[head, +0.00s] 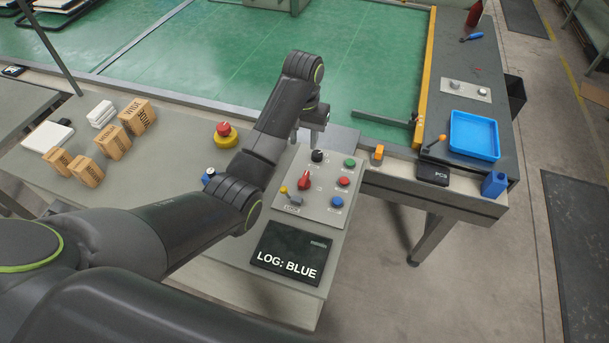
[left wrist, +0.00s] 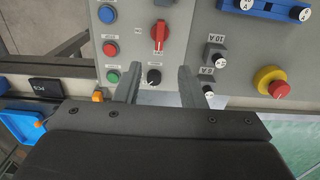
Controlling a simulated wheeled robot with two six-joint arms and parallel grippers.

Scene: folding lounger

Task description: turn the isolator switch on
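A grey control panel (head: 325,206) on the bench carries a red rotary knob (head: 304,181), probably the isolator switch; its label is too small to read. The red knob also shows in the left wrist view (left wrist: 160,37), its grip in line with the picture's height. A black round knob (head: 317,156) sits beside it, with green (head: 350,163), red (head: 344,181) and blue (head: 337,202) buttons and a yellow-tipped lever (head: 286,191). My left gripper (left wrist: 160,68) is open and empty, its fingers apart near the black knob, not touching the red knob. My right gripper is out of view.
A display reading "LOG: BLUE" (head: 291,252) lies in front of the panel. A red mushroom button on a yellow base (head: 225,135) stands left of my arm. Wooden blocks (head: 115,142) stand farther left. A blue tray (head: 474,136) is on the right bench.

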